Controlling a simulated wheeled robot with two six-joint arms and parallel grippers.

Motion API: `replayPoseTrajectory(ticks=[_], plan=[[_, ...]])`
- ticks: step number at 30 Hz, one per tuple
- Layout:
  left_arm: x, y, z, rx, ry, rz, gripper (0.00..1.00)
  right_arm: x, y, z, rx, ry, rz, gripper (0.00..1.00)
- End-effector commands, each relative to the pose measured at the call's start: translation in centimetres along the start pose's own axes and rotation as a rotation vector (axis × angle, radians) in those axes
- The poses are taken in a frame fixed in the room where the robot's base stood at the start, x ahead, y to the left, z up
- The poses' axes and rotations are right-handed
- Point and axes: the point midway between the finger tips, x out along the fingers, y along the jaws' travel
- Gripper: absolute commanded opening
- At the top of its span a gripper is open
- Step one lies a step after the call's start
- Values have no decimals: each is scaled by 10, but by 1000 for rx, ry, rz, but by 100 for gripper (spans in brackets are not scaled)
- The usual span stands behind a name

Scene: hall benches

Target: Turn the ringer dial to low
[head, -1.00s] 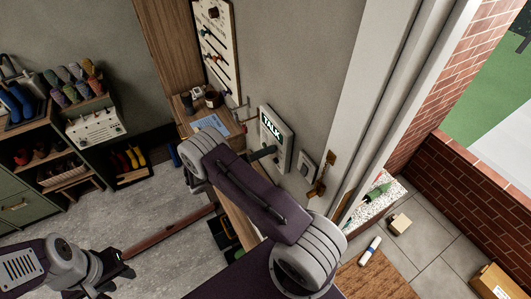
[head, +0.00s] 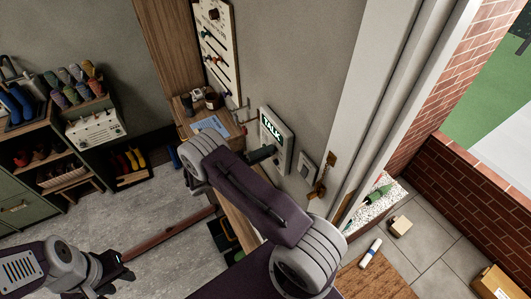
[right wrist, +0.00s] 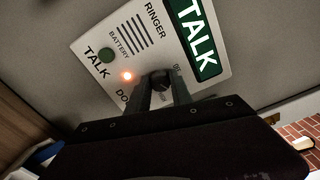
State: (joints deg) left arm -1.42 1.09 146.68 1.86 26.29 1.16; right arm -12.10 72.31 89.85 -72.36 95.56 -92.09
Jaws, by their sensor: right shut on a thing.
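The white intercom panel (head: 287,160) hangs on the wall, with a green TALK sign (head: 272,131). In the right wrist view, the panel (right wrist: 212,84) carries the words RINGER, BATTERY and TALK, a green button (right wrist: 106,54) and a lit orange lamp (right wrist: 126,76). A dark round dial (right wrist: 160,78) sits between the fingertips of my right gripper (right wrist: 160,90), which is shut on it. The dial's pointer and most of its markings are hidden. In the head view my right gripper (head: 264,154) reaches the panel. My left gripper (head: 118,277) is low at the left, away from the panel.
A smaller white wall plate (head: 306,164) is right of the panel, beside the door frame. A small shelf (head: 185,112) with jars and a blue sheet is on its left. Green cabinets (head: 15,190) stand at the far left.

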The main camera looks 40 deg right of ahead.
Motion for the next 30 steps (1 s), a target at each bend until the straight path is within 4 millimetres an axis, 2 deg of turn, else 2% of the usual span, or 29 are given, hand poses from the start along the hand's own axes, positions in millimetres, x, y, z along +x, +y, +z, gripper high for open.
replayPoseTrajectory(ticks=[7, 8, 9, 10, 20, 23, 30], plan=[[0, 0, 0, 0, 0, 0, 36, 0, -1, 1, 3, -2, -2, 0], [0, 0, 0, 0, 0, 0, 36, 0, -1, 1, 3, -2, -2, 32], [0, 0, 0, 0, 0, 0, 36, 0, -1, 1, 3, -2, -2, 43], [0, 0, 0, 0, 0, 0, 36, 0, -1, 1, 3, -2, -1, 48], [3, 0, 0, 0, 0, 0, 36, -3, 1, 0, 3, -2, 0, 48], [15, 0, 2, 0, 0, 0, 36, -19, 5, 0, 6, -5, 2, 48], [41, -1, 4, 0, 0, 0, 36, -72, 5, 0, 5, -4, 2, 48]])
